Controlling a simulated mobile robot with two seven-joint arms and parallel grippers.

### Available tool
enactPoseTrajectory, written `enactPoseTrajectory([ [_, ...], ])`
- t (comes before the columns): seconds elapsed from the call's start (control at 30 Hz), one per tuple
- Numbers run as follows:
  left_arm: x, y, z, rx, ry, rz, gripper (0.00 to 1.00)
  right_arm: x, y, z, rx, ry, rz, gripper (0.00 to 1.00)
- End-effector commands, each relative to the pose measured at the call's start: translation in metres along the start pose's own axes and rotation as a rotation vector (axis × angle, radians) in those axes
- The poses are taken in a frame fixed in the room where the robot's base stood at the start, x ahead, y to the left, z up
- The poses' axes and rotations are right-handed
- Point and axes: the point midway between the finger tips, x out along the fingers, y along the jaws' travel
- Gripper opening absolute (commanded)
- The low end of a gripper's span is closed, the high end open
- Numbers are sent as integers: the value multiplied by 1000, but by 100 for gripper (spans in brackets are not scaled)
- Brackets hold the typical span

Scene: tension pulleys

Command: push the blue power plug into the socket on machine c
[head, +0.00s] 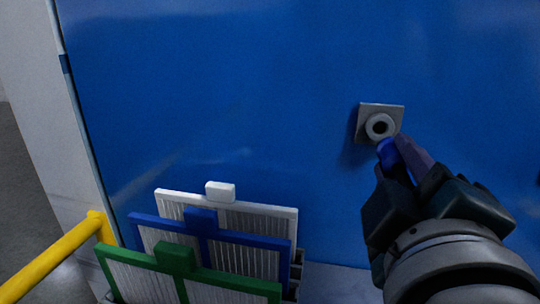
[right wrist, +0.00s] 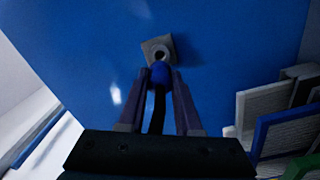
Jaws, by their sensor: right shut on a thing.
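The blue power plug (head: 388,153) is between the fingers of my right gripper (head: 402,160), which is shut on it. The socket (head: 379,126) is a round grey ring with a dark hole on a square grey plate, fixed to the blue machine face (head: 260,80). In the head view the plug's front is just below the socket hole. In the right wrist view the plug (right wrist: 160,73) is just below the socket (right wrist: 159,52), with a dark cable trailing back between the fingers. I cannot tell whether plug and socket touch. My left gripper is not in view.
White (head: 281,218), blue (head: 270,251) and green (head: 222,284) framed filter panels stand in a rack at lower left of the socket. A yellow rail (head: 50,262) is at the far left. The machine face around the socket is clear.

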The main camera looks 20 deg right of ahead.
Motion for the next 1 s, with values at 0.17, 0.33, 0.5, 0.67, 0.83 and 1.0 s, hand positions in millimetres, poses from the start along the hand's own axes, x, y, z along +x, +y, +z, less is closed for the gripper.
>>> enactPoseTrajectory([
  [0.17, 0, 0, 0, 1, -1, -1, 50, 0, 0, 0, 0, 2, 2, 0],
  [0.33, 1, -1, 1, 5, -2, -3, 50, 1, 0, 0, 0, 1, 2, 0],
  [0.5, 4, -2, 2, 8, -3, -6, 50, 9, 0, 0, -1, 2, 4, 0],
  [0.67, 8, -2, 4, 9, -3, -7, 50, 24, 0, 0, -1, 1, 5, 0],
  [0.83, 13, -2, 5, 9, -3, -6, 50, 40, -1, 1, -2, 0, 5, 0],
  [1.0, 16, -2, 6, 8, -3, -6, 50, 52, 0, 0, -2, 1, 5, 0],
])
